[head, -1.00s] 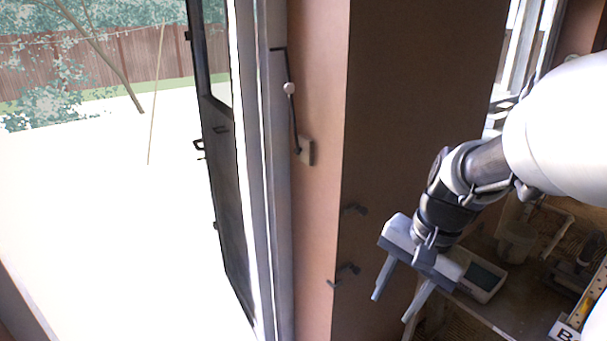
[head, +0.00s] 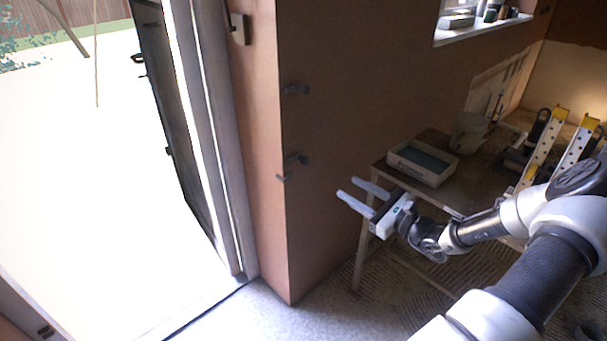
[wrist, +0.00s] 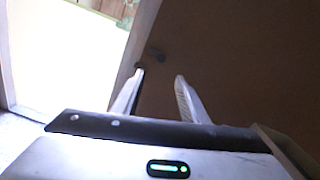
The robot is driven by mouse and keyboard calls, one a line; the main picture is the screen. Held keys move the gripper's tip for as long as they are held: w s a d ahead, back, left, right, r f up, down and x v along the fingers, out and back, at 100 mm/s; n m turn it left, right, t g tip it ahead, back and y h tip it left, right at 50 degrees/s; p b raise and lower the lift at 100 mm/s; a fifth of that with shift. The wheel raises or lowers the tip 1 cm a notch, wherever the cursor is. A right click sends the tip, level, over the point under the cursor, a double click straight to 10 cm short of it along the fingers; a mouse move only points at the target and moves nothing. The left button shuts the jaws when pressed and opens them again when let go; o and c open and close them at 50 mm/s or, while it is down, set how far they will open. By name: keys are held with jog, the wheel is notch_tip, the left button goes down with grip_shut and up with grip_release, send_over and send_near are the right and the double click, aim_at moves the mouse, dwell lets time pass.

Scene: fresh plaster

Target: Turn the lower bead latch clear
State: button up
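The lower bead latch (head: 298,160) is a small dark fitting near the corner edge of the brown wall by the doorway. A similar upper latch (head: 296,89) sits above it on the same wall. My gripper (head: 348,187) is open and empty, its two pale fingers pointing left toward the wall. It is to the right of the lower latch and apart from it. I cannot tell for certain which latch that is.
The glazed door (head: 165,100) stands open at the left onto bright ground. A bench (head: 462,195) with a white tray (head: 424,160) and a bucket (head: 470,132) stands to the right, close behind my gripper. Yellow-ended levels (head: 545,145) lean farther right. The floor (head: 310,312) before the wall corner is clear.

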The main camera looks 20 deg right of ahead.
aim_at(307, 161)
jog(key=b+x, duration=0.1)
jog(key=x, duration=1)
jog(key=b+x, duration=0.1)
jog(key=x, duration=0.5)
jog(key=shift+w+d+b, duration=0.2)
jog(key=shift+d+b, duration=0.05)
jog(key=shift+b, duration=0.1)
grip_shut()
